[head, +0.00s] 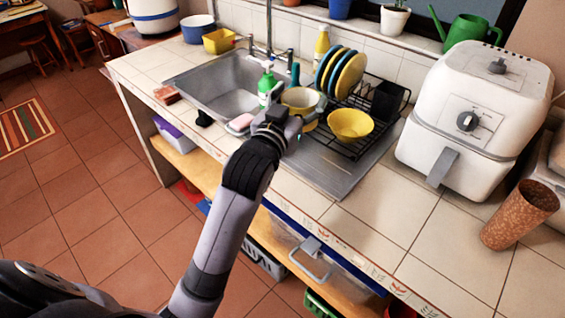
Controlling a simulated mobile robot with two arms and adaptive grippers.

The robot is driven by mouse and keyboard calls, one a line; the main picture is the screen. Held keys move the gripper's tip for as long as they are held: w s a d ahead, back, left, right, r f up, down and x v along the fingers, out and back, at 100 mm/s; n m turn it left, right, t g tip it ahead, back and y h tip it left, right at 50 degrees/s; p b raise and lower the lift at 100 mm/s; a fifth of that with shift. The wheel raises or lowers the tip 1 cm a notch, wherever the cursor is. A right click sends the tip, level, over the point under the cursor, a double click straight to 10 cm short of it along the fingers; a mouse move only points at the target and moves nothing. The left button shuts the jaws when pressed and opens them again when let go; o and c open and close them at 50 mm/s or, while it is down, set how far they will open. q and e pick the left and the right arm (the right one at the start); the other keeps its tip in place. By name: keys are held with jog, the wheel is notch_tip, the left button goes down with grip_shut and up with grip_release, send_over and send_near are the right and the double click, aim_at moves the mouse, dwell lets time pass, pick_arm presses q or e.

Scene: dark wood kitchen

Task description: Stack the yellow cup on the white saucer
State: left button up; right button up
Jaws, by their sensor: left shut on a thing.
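A yellow cup (301,98) with a pale rim is at the front edge of the sink drainer, partly hidden behind my left gripper. My left gripper (291,124) is shut on it at its near side. The fingertips are small and dark here, so the exact contact is hard to see. I cannot make out a white saucer clearly. My right gripper is not in view.
A yellow bowl (350,125) sits on the black dish rack (381,124), with upright plates (341,72) behind. A green soap bottle (267,86) and pink soap (241,121) stand left of the cup. A white air fryer (475,115) stands right.

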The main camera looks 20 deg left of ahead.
pick_arm(q)
jog(key=w+r, duration=0.2)
jog(key=shift+r+b, duration=0.3)
jog(key=shift+r, duration=0.05)
jog(key=shift+w+r, duration=0.1)
jog(key=shift+r, duration=0.05)
jog(key=shift+a+f, duration=0.1)
jog(key=shift+f, duration=0.3)
notch_tip(320, 180, down, 18)
jog(key=shift+f+b, duration=0.2)
jog(key=shift+b, duration=0.35)
jog(key=shift+f, duration=0.2)
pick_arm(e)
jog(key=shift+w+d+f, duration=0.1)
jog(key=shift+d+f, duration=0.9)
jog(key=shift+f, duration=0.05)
